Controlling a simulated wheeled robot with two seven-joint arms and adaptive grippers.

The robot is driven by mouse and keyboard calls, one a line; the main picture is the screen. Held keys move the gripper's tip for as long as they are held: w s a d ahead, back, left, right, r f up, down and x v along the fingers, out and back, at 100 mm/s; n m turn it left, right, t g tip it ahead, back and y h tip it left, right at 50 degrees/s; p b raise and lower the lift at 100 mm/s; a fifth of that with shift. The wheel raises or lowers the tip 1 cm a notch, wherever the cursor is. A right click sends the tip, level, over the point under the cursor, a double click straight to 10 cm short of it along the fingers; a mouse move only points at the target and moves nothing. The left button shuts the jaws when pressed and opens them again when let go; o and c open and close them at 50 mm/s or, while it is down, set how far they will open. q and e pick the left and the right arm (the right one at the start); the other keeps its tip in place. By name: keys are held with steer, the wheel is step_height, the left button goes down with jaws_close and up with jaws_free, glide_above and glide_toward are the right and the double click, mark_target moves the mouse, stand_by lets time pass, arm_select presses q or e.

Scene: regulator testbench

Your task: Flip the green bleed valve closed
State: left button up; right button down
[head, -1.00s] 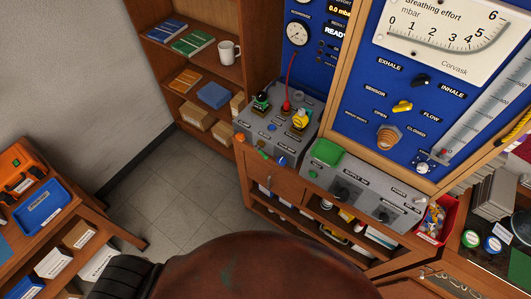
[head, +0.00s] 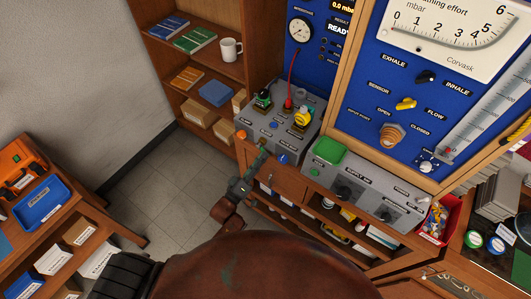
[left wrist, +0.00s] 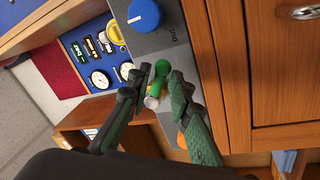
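The green bleed valve (left wrist: 158,82) has a small green lever with a pale end, on the front face of the grey bench unit. In the left wrist view it sits between the two fingers of my left gripper (left wrist: 160,76). The fingers are apart, one on each side of the lever. The right-hand finger is very close to it, and I cannot tell whether they touch. In the head view my left gripper (head: 257,161) reaches up to the unit's front face and largely hides the valve. My right gripper is not in view.
A blue knob (left wrist: 143,15) and an orange knob (head: 241,134) flank the valve on the grey unit (head: 285,140). A wooden drawer (head: 288,184) lies below. A green block (head: 329,150) sits to the right. Floor (head: 165,180) is clear at left.

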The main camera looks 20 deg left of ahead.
arm_select(q)
steer(key=shift+x, duration=1.45)
jaws_close()
